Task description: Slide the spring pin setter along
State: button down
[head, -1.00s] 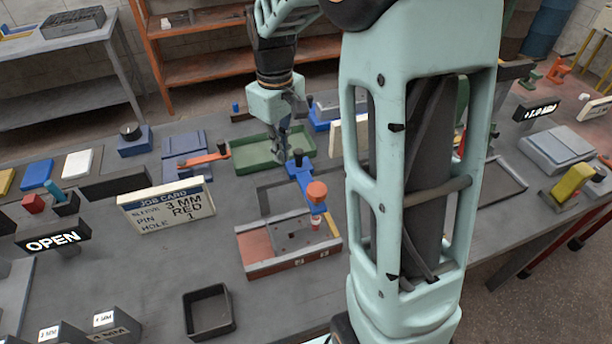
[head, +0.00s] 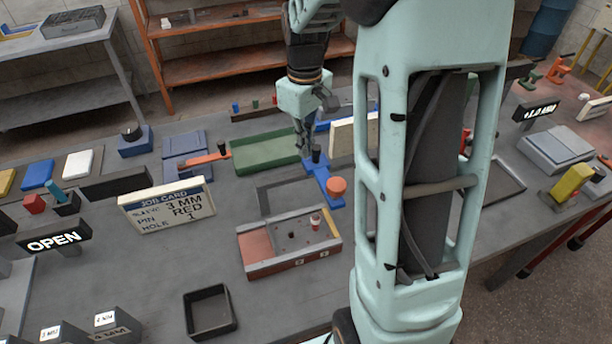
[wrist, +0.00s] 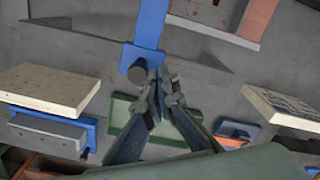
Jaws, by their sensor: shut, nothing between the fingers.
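The spring pin setter (head: 323,178) is a blue bar with a black post and a round orange head, at the centre of the head view. Its orange head stands behind and to the right of the red-and-grey fixture (head: 270,264), clear of the small red-and-white pin (head: 315,221) there. The wrist view shows the blue bar (wrist: 148,25) and the top of its black post. My gripper (head: 301,150) is shut and empty, fingertips down close beside the post. In the wrist view its tips (wrist: 160,78) are right beside the post; contact is unclear.
A cream board (head: 346,140) stands to the right, and the job card (head: 167,218) stands at left. An empty black tray (head: 187,307) lies in front. My arm hides part of the bench at right.

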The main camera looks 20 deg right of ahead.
jog(key=shift+d+p, duration=0.6)
jog(key=shift+d, duration=5.65)
jog(key=shift+a, duration=0.85)
jog(key=shift+r, duration=0.1)
notch_tip(320, 180, up, 7)
jog(key=p, duration=0.5)
